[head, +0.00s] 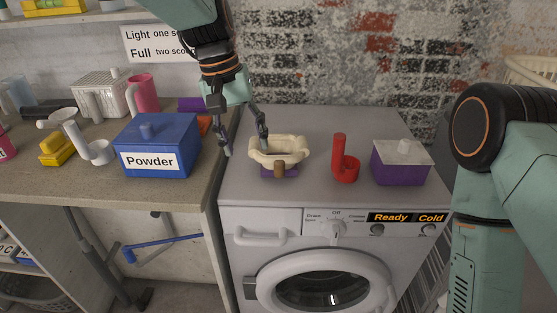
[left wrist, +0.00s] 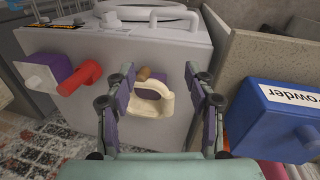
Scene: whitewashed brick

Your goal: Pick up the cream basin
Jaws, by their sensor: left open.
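The cream basin (head: 279,151) sits on top of the white washing machine (head: 234,190), towards its left side, with a purple block (head: 265,172) and a brown knob (head: 279,169) low at its front. My left gripper (head: 245,143) reaches down from above with its fingers spread and empty. One finger is left of the basin, near the machine's left edge; the other is at the basin's left rim. I cannot tell if it touches. In the left wrist view the basin (left wrist: 152,106) shows between the two open fingers (left wrist: 160,78). My right gripper is out of the picture.
On the machine, a red scoop (head: 345,170) and a purple box with a pale lid (head: 401,164) stand right of the basin. A blue Powder box (head: 156,146) stands on the counter (head: 95,188) to the left. A brick wall rises behind. My right arm fills the right side.

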